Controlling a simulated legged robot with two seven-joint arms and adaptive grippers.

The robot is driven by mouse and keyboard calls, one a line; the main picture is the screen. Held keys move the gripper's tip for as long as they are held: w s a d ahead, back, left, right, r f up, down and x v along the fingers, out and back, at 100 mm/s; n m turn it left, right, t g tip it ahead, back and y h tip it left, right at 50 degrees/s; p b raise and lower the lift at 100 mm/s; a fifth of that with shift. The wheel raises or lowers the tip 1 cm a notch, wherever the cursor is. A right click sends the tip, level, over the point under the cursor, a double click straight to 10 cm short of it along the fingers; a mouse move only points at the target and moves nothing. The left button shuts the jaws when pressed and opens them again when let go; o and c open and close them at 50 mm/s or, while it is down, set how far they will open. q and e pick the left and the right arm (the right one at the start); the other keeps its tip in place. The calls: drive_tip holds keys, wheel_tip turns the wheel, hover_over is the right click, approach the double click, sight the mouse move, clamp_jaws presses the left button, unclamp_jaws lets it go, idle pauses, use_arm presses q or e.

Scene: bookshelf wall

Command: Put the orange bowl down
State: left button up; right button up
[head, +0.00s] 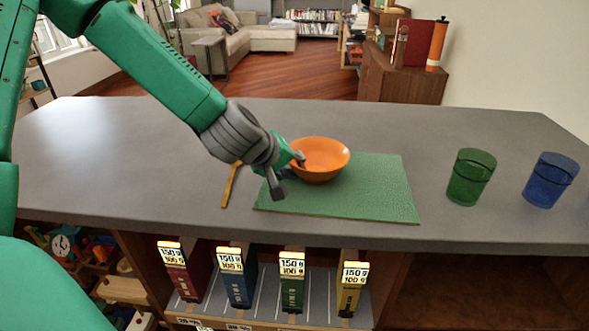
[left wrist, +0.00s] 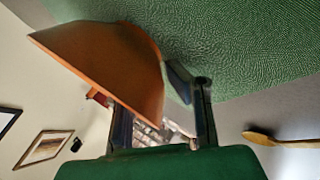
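The orange bowl (head: 319,161) is upright at the back left part of the green mat (head: 372,190) on the grey counter. It seems to rest there; a small gap beneath cannot be ruled out. My left gripper (head: 287,174) is at its left rim, one finger over the inside and one outside, visibly apart. In the left wrist view the bowl's wall (left wrist: 115,68) comes between the fingers (left wrist: 165,118); the inner fingertip is hidden behind it, and the outer one is close to the wall. Any contact is unclear. My right gripper is not in view.
A green cup (head: 471,178) and a blue cup (head: 550,180) stand on the counter right of the mat. A wooden spoon (head: 231,186) lies left of the mat. The mat's right part is clear. Several labelled boxes sit below the counter's front edge.

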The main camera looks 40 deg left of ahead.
use_arm(q)
drive_tip(key=p+v, duration=1.2)
drive_tip(key=p, duration=0.4)
idle(0.7)
